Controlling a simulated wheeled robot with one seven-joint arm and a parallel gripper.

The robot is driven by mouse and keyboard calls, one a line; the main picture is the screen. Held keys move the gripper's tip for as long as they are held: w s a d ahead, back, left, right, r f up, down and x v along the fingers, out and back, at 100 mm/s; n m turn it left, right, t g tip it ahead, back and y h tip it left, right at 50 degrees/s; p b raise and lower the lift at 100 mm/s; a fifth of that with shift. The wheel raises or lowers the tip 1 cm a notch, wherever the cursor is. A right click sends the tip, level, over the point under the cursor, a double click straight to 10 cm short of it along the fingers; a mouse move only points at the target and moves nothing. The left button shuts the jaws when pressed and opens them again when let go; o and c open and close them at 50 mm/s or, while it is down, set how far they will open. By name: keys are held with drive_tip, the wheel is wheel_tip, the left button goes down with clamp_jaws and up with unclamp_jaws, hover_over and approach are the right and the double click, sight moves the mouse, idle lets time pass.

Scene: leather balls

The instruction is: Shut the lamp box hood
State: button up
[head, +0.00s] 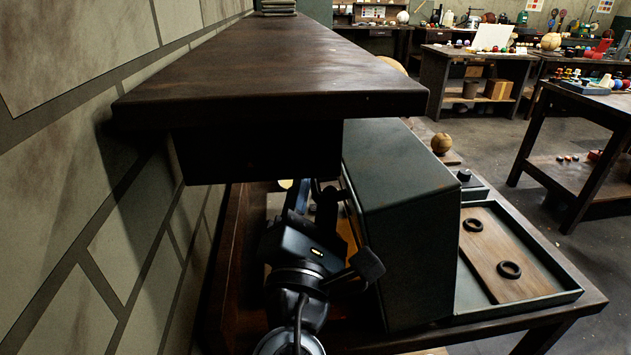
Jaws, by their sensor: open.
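A large dark green box-shaped body (405,195), which looks like the lamp box or its hood, stands on the workbench right of my arm. Its top slopes, and a flat end faces me. I cannot tell hood from box, or how far the hood is open. My gripper (314,205) is between this body and the left wall, below the overhanging shelf. It is open, and I see nothing held. Its fingertips are partly hidden in shadow, and I cannot tell whether they touch the green body.
A dark wooden shelf (275,65) overhangs my gripper, and a block wall (60,230) is close on the left. A green-rimmed tray (550,295) with two black rings (491,247) lies right of the green body. Other tables and a ball (441,143) are farther back.

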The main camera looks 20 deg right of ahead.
drive_tip(key=shift+x, duration=0.8)
drive_tip(key=shift+c, duration=0.5)
drive_tip(key=shift+f, duration=0.1)
clamp_jaws()
